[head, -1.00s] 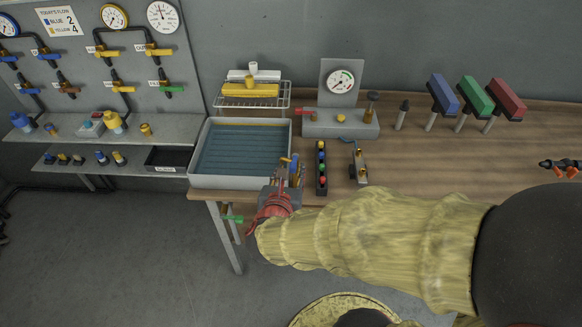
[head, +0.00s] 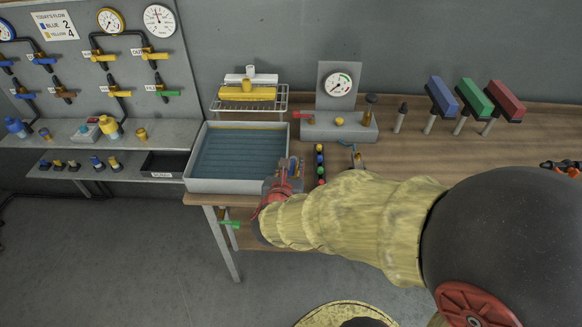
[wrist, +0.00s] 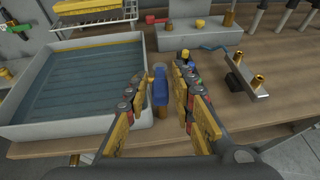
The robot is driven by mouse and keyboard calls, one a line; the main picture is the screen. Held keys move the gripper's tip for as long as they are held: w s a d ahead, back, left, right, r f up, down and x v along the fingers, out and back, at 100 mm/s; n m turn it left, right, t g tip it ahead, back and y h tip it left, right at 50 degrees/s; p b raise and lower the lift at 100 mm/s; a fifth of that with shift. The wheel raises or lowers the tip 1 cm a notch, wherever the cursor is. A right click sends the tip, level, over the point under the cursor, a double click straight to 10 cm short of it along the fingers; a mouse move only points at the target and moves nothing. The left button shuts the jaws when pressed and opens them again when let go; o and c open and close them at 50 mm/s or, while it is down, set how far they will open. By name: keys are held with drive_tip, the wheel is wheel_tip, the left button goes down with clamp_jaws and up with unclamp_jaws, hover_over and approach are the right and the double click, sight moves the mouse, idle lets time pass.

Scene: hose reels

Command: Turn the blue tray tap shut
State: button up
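The blue tray tap (wrist: 160,86) shows a blue handle above a brass part in the wrist view, beside the right wall of the grey tray (wrist: 80,131). My gripper (wrist: 160,92) is open, with one yellow-padded finger on each side of the blue handle. Gaps show between the handle and both fingers. In the head view my gripper (head: 285,178) is at the front right corner of the tray (head: 235,187) and mostly hides the tap. The tray holds bluish water.
A strip of coloured knobs (head: 320,165) stands just right of my gripper, with a metal bar with brass fittings (wrist: 248,75) beyond it. A gauge stand (head: 338,125) and a wire rack (head: 249,103) are behind. A green-handled tap (head: 230,223) hangs below the table's front edge.

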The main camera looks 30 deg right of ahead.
clamp_jaws()
drive_tip(key=shift+a, duration=0.1)
idle(0.3)
drive_tip(key=w+m+g+h+p, duration=0.2)
drive_tip(key=w+m+g+p, duration=0.4)
drive_tip(key=m+g+p, duration=0.8)
drive_tip(key=shift+w+a+m+g, duration=0.35)
drive_tip(key=shift+m+g, duration=1.05)
drive_tip(key=shift+g, duration=0.6)
drive_tip(key=shift+o, duration=1.5)
unclamp_jaws()
